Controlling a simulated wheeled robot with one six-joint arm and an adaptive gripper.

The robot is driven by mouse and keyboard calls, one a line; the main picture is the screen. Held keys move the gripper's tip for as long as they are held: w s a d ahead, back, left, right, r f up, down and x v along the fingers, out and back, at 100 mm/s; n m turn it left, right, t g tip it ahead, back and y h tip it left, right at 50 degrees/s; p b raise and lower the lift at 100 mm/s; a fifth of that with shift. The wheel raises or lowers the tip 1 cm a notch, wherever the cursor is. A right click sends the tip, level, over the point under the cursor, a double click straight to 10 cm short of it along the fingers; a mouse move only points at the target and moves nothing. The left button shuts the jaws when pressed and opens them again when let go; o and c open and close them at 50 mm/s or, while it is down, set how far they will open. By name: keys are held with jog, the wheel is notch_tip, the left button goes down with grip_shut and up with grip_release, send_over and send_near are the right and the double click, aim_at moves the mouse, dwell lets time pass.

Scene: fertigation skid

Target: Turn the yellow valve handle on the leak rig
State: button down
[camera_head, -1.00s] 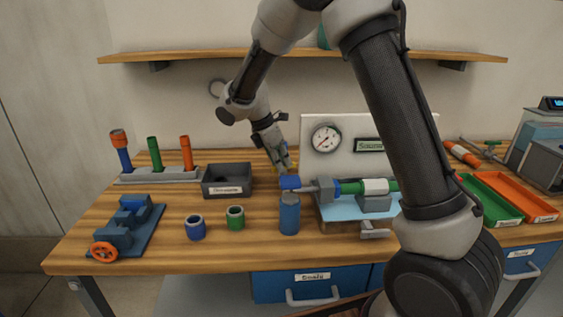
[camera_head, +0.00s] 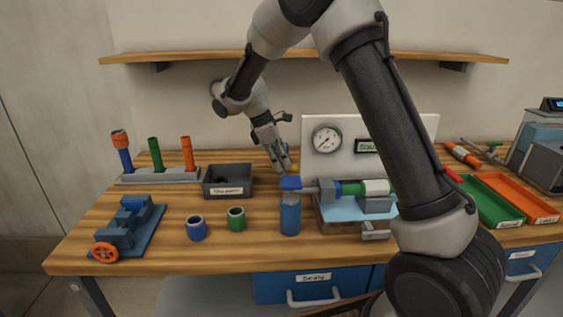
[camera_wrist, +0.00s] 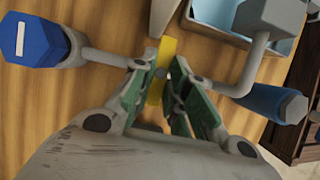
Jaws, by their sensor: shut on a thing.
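The leak rig stands right of centre on the bench, with a white gauge panel (camera_head: 320,165), a green and white pipe (camera_head: 352,188) and a blue fitting (camera_head: 290,183) at its left. The yellow valve handle (camera_wrist: 163,65) is a narrow bar in the wrist view. In the head view only a small yellow bit (camera_head: 294,168) shows beside the fingertips. My gripper (camera_wrist: 160,88) is shut on the handle, with green-padded fingers on either side of it. In the head view my gripper (camera_head: 281,167) reaches down behind the blue fitting. The fingers hide part of the handle.
A dark bin (camera_head: 227,189) stands left of the gripper. Green (camera_head: 492,205) and orange (camera_head: 515,195) trays lie right. A shelf (camera_head: 200,57) hangs above.

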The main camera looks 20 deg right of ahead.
jog(key=shift+f, duration=0.1)
jog(key=c, duration=1.4)
grip_release()
jog(key=v, duration=1.2)
